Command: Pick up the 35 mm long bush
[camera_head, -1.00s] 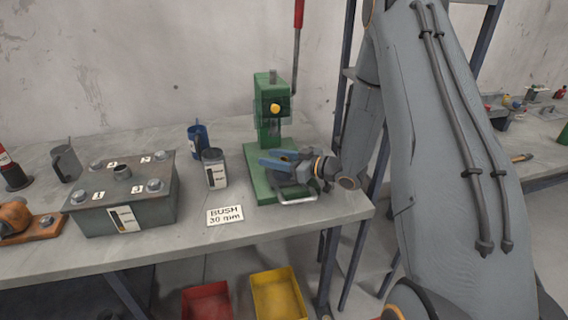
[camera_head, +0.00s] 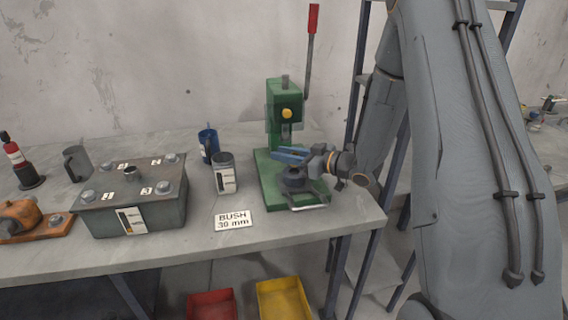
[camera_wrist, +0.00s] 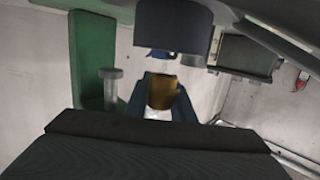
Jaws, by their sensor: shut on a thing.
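My gripper (camera_head: 287,153), with blue fingers, is at the green press (camera_head: 272,105), above its dark round plate (camera_head: 293,178). In the wrist view a brass-coloured bush (camera_wrist: 162,91) sits between the two dark blue fingers of my gripper (camera_wrist: 160,100), which are shut on it. The bush cannot be made out in the head view. Its length cannot be read from the frames. A card (camera_head: 234,220) reading "BUSH 30 mm" lies on the bench left of the press.
A grey-green box (camera_head: 140,205) with numbered bolts stands left on the bench (camera_head: 190,248). Red (camera_head: 212,305) and yellow bins (camera_head: 283,298) are below the front edge.

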